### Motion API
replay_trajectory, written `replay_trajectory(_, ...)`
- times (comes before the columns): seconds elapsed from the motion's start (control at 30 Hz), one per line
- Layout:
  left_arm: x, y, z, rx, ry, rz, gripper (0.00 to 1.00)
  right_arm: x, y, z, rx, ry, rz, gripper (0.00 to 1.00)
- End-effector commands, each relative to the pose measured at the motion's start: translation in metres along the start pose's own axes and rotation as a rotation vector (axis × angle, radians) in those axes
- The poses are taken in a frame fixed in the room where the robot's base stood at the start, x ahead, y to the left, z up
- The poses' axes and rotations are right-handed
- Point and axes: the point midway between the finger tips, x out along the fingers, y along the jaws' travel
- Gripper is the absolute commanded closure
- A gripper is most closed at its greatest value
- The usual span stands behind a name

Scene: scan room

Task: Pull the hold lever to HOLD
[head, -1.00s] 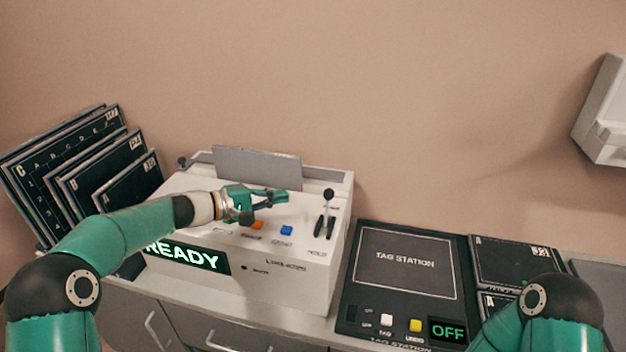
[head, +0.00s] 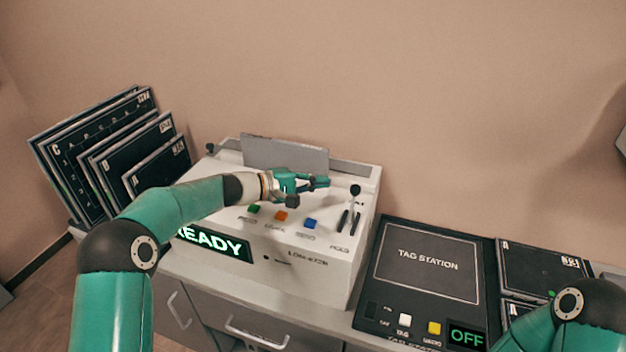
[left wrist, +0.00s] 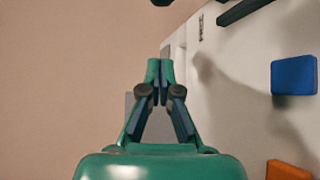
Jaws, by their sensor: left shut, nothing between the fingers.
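The hold lever (head: 355,191) has a black ball knob and stands at the right end of the white machine's top (head: 340,262), above two dark slots. In the left wrist view a dark bar, perhaps part of the lever or its slots, shows at the top edge. My left gripper (head: 324,182) is shut and empty, above the machine, with its fingertips a little left of the lever knob and apart from it. The closed fingers also show in the left wrist view (left wrist: 159,68). My right gripper is out of view; only part of my right arm shows.
Green (head: 253,210), orange (head: 281,216) and blue (head: 310,223) buttons line the machine's front top, below my left gripper. A grey plate (head: 285,155) stands behind. A READY display is partly covered by my left arm. The tag station (head: 428,258) lies to the right; dark panels (head: 100,120) lean at left.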

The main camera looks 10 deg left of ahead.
Motion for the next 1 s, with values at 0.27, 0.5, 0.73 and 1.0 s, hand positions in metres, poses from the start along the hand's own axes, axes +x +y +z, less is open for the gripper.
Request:
replay_trajectory(0.27, 0.049, 0.003, 0.002, 0.001, -0.002, -0.001, 1.00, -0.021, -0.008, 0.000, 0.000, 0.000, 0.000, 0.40)
replay_trajectory(0.5, 0.058, 0.002, 0.012, -0.002, 0.000, 0.000, 1.00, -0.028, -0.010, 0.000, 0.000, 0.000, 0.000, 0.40)
replay_trajectory(0.73, 0.051, 0.002, 0.030, -0.001, 0.000, 0.000, 1.00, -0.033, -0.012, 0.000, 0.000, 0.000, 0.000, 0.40)
replay_trajectory(1.0, 0.048, 0.000, 0.038, 0.000, 0.002, 0.000, 1.00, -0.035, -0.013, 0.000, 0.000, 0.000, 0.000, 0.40)
